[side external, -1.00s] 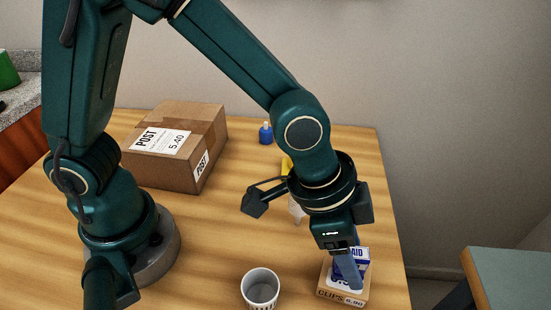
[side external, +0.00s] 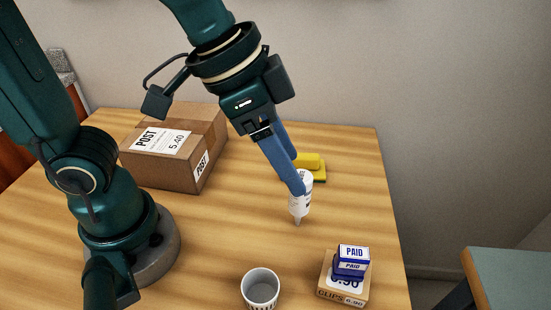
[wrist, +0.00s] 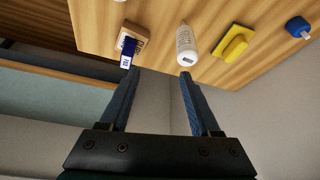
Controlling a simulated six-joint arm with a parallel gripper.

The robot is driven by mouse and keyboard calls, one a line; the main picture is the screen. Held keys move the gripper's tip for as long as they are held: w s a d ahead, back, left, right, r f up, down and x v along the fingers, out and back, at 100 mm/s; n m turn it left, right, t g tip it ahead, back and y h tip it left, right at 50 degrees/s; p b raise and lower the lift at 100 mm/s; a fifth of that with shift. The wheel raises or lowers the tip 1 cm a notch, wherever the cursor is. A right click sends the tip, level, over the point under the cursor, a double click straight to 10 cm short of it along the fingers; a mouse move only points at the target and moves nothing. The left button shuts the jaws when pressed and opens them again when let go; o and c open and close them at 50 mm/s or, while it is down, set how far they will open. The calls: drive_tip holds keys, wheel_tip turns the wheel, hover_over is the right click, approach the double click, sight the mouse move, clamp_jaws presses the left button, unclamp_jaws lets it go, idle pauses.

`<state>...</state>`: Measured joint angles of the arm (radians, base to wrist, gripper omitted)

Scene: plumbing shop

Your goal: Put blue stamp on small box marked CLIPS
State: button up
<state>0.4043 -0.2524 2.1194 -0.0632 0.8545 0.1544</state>
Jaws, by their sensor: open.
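The blue stamp (side external: 352,261), with a white label reading PAID, rests on top of the small box marked CLIPS (side external: 330,291) near the table's front right. In the wrist view the stamp (wrist: 128,48) and the CLIPS box (wrist: 137,31) show at the upper left. My gripper (side external: 298,185) is open and empty, raised up and to the left of the stamp, apart from it. Its two blue fingers (wrist: 159,72) are spread in the wrist view with nothing between them.
A white bottle (side external: 300,208) appears just beyond my fingers, with a yellow object (side external: 313,165) behind it. A white cup (side external: 261,287) stands left of the CLIPS box. A large POST box (side external: 185,165) is at the back left.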

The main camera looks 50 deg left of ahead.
drive_tip(key=s+a+f+n+y, duration=0.1)
drive_tip(key=s+a+n, duration=0.1)
drive_tip(key=a, duration=0.3)
drive_tip(key=s+a+n+t+y, duration=0.1)
drive_tip(key=s+a+n, duration=0.2)
drive_tip(key=a+n, duration=0.1)
drive_tip(key=shift+a+f, duration=0.4)
drive_tip(key=shift+a, duration=0.25)
